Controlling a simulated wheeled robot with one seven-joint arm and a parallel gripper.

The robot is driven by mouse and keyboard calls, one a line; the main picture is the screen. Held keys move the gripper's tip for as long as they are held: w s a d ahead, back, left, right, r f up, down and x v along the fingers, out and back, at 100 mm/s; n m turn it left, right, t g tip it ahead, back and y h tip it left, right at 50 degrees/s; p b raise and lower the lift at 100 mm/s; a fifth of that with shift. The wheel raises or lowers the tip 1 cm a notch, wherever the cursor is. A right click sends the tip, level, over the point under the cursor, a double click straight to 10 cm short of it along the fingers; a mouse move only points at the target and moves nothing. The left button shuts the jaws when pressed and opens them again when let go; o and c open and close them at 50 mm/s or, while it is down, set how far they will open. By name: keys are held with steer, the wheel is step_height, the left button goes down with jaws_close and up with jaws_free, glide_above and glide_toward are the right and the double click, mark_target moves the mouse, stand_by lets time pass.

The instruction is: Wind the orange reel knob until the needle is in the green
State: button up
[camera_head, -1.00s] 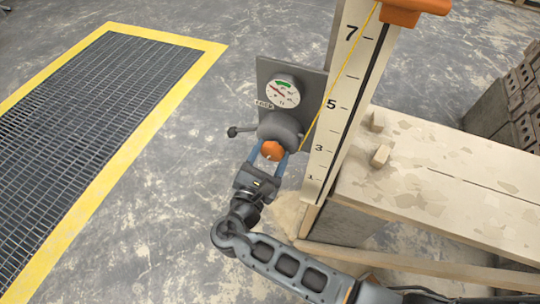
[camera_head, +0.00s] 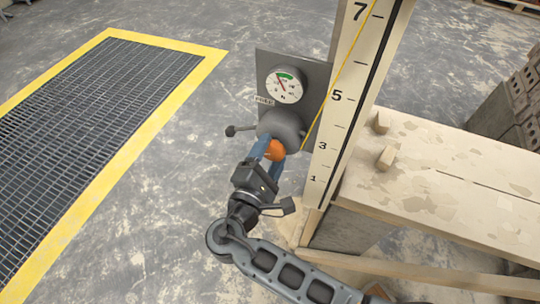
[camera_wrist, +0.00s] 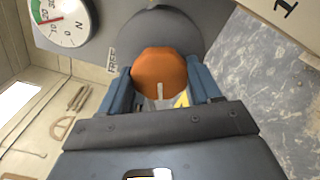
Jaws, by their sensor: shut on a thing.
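The orange reel knob (camera_head: 275,150) sticks out from the grey reel housing (camera_head: 283,126) on a grey plate. My gripper (camera_head: 270,157) is shut on the knob, one blue finger on each side; the knob also shows in the wrist view (camera_wrist: 160,70). The round white gauge (camera_head: 284,85) is above the housing, with a green band at its top. Its red needle points up and left, near the left end of the green band. In the wrist view, the gauge (camera_wrist: 60,20) is cut off at the top, and the needle tip lies close to the green edge.
A small dark lever (camera_head: 238,130) sticks out left of the housing. A numbered board (camera_head: 345,100) stands right of the plate, with a yellow cord running up across it. A wooden bench (camera_head: 430,180) is at right. A yellow-edged floor grate (camera_head: 90,130) is at left.

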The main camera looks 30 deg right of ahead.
stand_by(0.3)
steer(key=o, duration=1.1)
steer(key=shift+c, duration=0.2)
steer(key=v, duration=0.8)
steer(key=shift+b, duration=0.45)
steer(key=shift+d, duration=0.1)
